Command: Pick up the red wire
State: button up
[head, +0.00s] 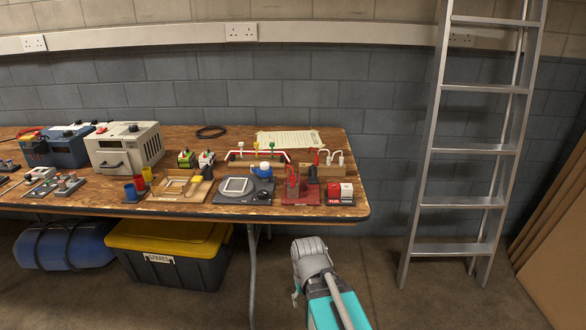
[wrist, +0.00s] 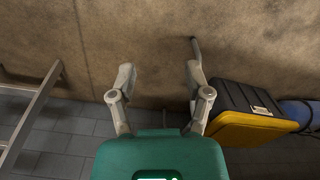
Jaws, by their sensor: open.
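My gripper (wrist: 159,70) is open and empty in the wrist view, its two fingers spread over bare floor. A small red wire (head: 317,157) seems to stand at the wooden block (head: 331,170) near the table's right end, beside white loops (head: 336,156). A red cable (head: 29,131) also lies over the blue box at the far left. Both are small, and neither shows in the wrist view.
The wooden table (head: 225,212) is crowded with devices, including a red-based fixture (head: 302,199) at the front right. A ladder (head: 468,150) leans right of it. A black bin with yellow lid (head: 168,238) sits underneath. Floor between table and ladder is clear.

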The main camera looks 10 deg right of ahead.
notch_tip(320, 180, up, 23)
jog(key=w+p, duration=0.2)
jog(key=p, duration=2)
notch_tip(320, 180, up, 15)
jog(key=m+p, duration=1.5)
jog(key=m, duration=0.4)
send_over(293, 176)
jog(key=shift+w+a+f, duration=0.1)
jog(key=shift+w+f, duration=0.05)
jog(key=shift+f+b, duration=0.1)
jog(key=shift+b, duration=0.3)
notch_tip(293, 176, down, 8)
jog(key=b, duration=0.8)
jog(key=shift+f, duration=0.2)
jog(key=shift+f+b, duration=0.1)
jog(key=shift+b, duration=0.2)
jog(key=shift+f+b, duration=2.5)
